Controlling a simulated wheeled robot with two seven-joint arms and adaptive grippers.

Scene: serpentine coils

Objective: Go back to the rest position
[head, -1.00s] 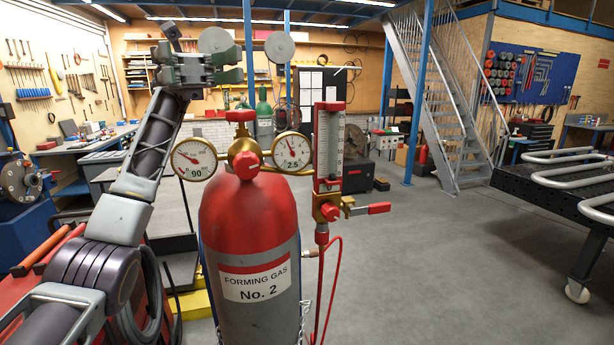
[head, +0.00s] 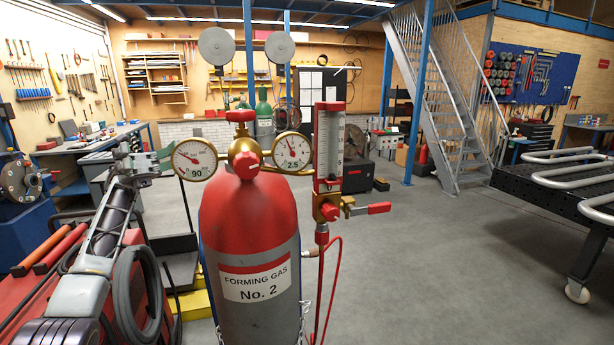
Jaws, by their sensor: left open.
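My left arm comes in from the lower left. My left gripper (head: 158,161) is at the left of the head view, just left of the left pressure gauge (head: 195,161). It is small and seen at an angle, with its jaws open and nothing seen between them. A red and grey gas cylinder (head: 250,220), labelled "Forming Gas No. 2", stands upright in front of me, to the right of the left arm. My right gripper is not in view.
The cylinder carries a second gauge (head: 291,150), a flowmeter (head: 329,150) and a red-handled valve (head: 372,209). A black coiled hose (head: 138,295) hangs near my left arm. A table with bent tubes (head: 570,180) stands right. The floor between is clear.

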